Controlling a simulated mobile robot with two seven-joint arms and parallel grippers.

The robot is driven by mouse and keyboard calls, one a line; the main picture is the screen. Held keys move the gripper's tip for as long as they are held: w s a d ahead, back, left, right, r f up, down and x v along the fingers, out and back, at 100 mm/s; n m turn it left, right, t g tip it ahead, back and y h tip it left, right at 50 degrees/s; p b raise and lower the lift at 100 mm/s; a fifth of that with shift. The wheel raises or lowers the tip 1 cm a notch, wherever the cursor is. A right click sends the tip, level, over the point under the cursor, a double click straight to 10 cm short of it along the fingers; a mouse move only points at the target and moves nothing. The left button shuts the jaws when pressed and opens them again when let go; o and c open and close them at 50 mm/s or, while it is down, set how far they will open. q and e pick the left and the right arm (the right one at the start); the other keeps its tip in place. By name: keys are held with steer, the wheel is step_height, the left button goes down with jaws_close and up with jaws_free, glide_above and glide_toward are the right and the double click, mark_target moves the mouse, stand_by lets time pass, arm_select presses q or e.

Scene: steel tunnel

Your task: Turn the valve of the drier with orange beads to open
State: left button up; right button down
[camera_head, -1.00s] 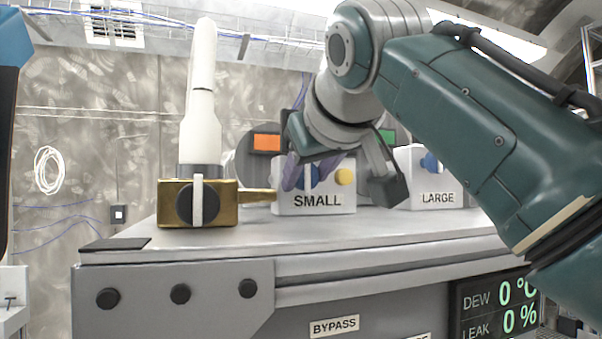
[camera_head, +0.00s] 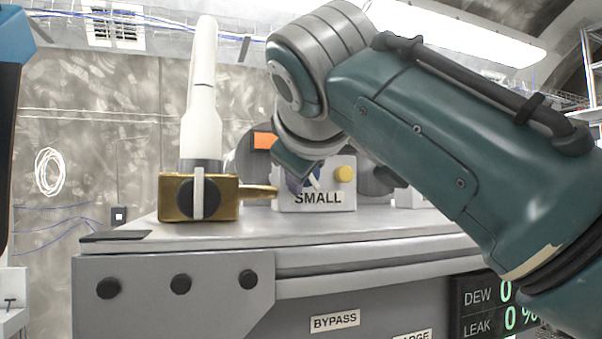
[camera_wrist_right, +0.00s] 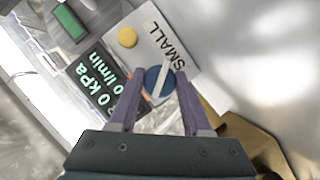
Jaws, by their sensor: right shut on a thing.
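My right gripper (camera_wrist_right: 159,76) is shut on the round blue knob (camera_wrist_right: 152,78) of the white SMALL box, one purple finger on each side. A white pointer stripe crosses the knob at a slant. In the head view my right gripper (camera_head: 296,184) comes down onto the front of the SMALL box (camera_head: 334,207), and the knob (camera_head: 313,180) is partly hidden. An orange window (camera_head: 265,140) shows behind this box, partly covered by my right arm. A bit of orange also shows beside the knob in the wrist view. My left gripper is not in view.
A brass block (camera_head: 225,208) with a black knob and an upright white lever stands left of the SMALL box on the grey bench (camera_head: 180,235). A yellow button (camera_head: 345,174) sits on the SMALL box. My right arm covers most of the right side, including the LARGE box.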

stand_by(0.3)
steer(key=shift+c, duration=1.8)
jaws_free()
